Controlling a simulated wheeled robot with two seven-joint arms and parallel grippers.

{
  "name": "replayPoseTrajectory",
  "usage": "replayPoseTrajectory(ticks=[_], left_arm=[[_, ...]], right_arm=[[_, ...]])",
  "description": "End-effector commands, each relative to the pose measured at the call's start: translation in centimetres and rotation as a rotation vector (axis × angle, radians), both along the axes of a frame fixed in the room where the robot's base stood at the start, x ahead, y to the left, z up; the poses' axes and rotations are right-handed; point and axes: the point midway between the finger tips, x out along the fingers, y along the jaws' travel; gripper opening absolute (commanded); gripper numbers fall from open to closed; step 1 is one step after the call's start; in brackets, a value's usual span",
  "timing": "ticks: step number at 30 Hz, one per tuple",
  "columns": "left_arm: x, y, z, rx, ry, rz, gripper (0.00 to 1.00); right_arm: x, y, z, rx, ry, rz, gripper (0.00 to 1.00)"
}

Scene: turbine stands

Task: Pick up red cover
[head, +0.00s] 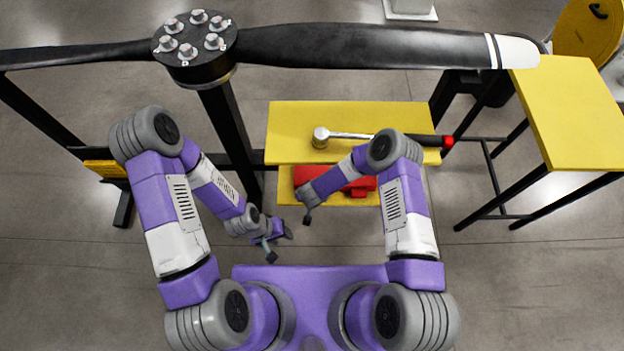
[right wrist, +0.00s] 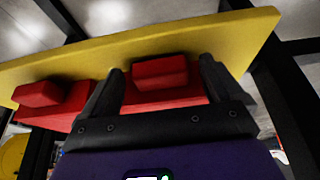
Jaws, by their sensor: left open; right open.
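Red cover parts (head: 362,184) lie on the lower yellow shelf in the head view, with my right forearm hiding some of them. In the right wrist view, a red piece with a raised block (right wrist: 160,72) shows between the fingers of my right gripper (right wrist: 161,66), which is open; contact cannot be told. Another red piece with a block (right wrist: 62,106) shows to the left; a finger hides whether the two join. In the head view, my right gripper (head: 307,212) is at the shelf's front left. My left gripper (head: 276,247) is open and empty, in front of the shelf.
A torque wrench (head: 350,136) lies on the upper yellow shelf (head: 290,116). A black propeller (head: 360,46) on a bolted hub (head: 196,62) spans the back. A yellow table (head: 575,115) stands at right. The grey floor is clear at the right front.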

Motion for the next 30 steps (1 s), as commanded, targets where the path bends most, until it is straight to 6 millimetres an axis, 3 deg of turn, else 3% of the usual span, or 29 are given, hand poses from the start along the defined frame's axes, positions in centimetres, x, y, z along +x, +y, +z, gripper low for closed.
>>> replayPoseTrajectory(ticks=[2,18,30], left_arm=[[0.0,-0.01,0.04,0.0,0.0,0.0,0.43],[0.0,0.0,0.03,0.0,0.0,0.0,0.43],[0.01,0.0,0.62,0.0,0.0,0.0,0.43]], right_arm=[[-0.01,0.01,0.04,0.0,0.0,0.0,0.89],[0.0,0.01,0.06,0.0,0.0,0.0,0.09],[0.0,0.05,0.71,0.001,-0.001,0.001,0.08]])
